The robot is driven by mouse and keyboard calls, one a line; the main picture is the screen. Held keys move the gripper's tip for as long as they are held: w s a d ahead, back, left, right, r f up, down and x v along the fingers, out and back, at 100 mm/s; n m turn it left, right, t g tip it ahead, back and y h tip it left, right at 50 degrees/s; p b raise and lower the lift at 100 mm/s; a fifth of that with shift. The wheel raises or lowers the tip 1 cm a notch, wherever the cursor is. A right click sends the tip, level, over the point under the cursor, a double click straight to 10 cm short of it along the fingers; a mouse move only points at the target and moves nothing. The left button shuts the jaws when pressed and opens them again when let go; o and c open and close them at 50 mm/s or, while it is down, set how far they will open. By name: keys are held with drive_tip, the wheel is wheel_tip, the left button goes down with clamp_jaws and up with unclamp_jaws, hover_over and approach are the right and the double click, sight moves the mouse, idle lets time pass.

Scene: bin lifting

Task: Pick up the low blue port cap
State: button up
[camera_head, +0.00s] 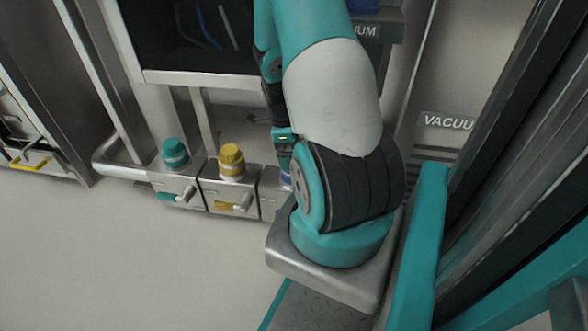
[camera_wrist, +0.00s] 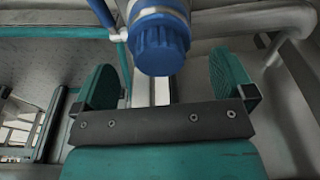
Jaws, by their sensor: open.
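The low blue port cap (camera_wrist: 160,48) is ribbed and sits on a blue-and-white port body, at the top middle of the wrist view. My gripper (camera_wrist: 164,70) is open, with one teal finger pad on the left and one on the right. The cap appears between the pads in the picture, with a gap on both sides; it touches neither. In the head view only a sliver of blue and white (camera_head: 286,180) shows below my gripper, and my arm hides the rest.
A teal cap (camera_head: 174,152) and a yellow cap (camera_head: 231,160) stand on metal valve boxes to the left. A metal rail (camera_head: 120,168) runs beside them. Another blue item (camera_head: 362,5) is at the top, above a VACUUM label. The floor at lower left is clear.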

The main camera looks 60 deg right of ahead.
drive_tip(key=f, duration=0.1)
drive_tip(key=f+b, duration=0.1)
drive_tip(key=f, duration=0.1)
drive_tip(key=shift+s+f+b, duration=0.15)
drive_tip(key=shift+s+b, duration=0.15)
drive_tip(key=shift+b, duration=0.1)
drive_tip(key=c, duration=0.9)
